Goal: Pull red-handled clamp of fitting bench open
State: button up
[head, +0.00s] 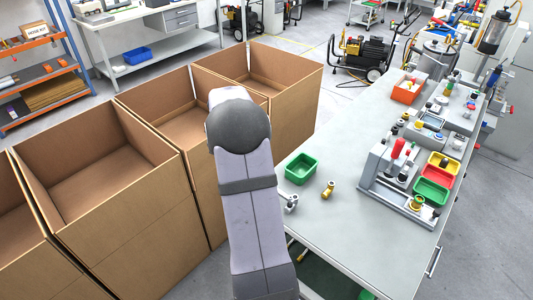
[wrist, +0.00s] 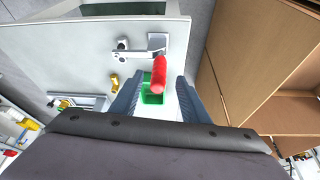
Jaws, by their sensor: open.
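The red handle (wrist: 159,74) of the clamp shows in the wrist view, its near end towards the camera. It stands in line with the gap between the fingers of my gripper (wrist: 161,82). The gripper is open, with one finger on each side of the handle; I cannot tell whether either touches it. The clamp's grey metal base (wrist: 135,53) is fixed near the bench edge. In the head view a grey part of the clamp (head: 291,204) shows at the bench's left edge; my arm hides the red handle and my gripper.
A green bin (head: 301,168) and a brass fitting (head: 328,189) lie near the clamp on the grey bench (head: 345,235). A fixture with another red handle (head: 398,149) stands further right. Open cardboard boxes (head: 97,177) stand left of the bench.

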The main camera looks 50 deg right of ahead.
jog(key=shift+m, duration=0.3)
jog(key=shift+d+r+p+x, duration=0.1)
jog(key=shift+d+p+x, duration=0.15)
jog(key=shift+p+x, duration=0.6)
jog(key=shift+d+r+p+x, duration=0.1)
jog(key=shift+d+p+x, duration=0.15)
jog(key=shift+x, duration=1.15)
jog(key=shift+d+r+p+x, duration=0.15)
jog(key=shift+p+x, duration=0.4)
jog(key=shift+x, duration=0.6)
jog(key=shift+s, duration=0.1)
grip_shut()
